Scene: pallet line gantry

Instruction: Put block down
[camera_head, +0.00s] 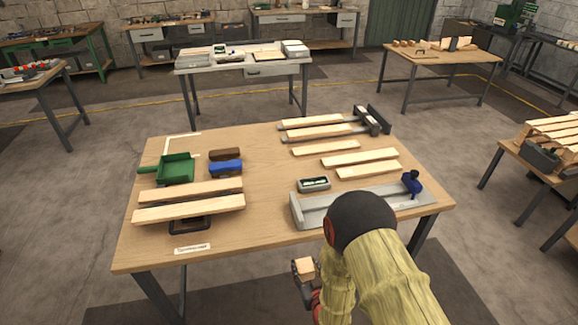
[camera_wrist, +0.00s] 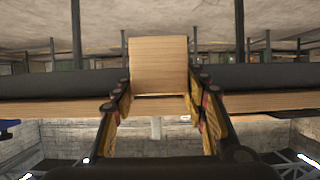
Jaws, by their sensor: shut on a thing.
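My gripper (camera_head: 306,283) is low in the head view, in front of the table's near edge. It is shut on a small light wooden block (camera_head: 305,268). In the wrist view the block (camera_wrist: 158,66) sits upright between the two fingers of my gripper (camera_wrist: 159,98), with its upper part standing clear of them. The wooden table (camera_head: 265,217) lies beyond the gripper, and the block is apart from its top in the head view. Part of the gripper is hidden behind my arm.
A grey metal fixture (camera_head: 345,205) with a blue clamp (camera_head: 412,183) lies at the near right. More planks (camera_head: 360,157) lie behind. The table's near middle is clear.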

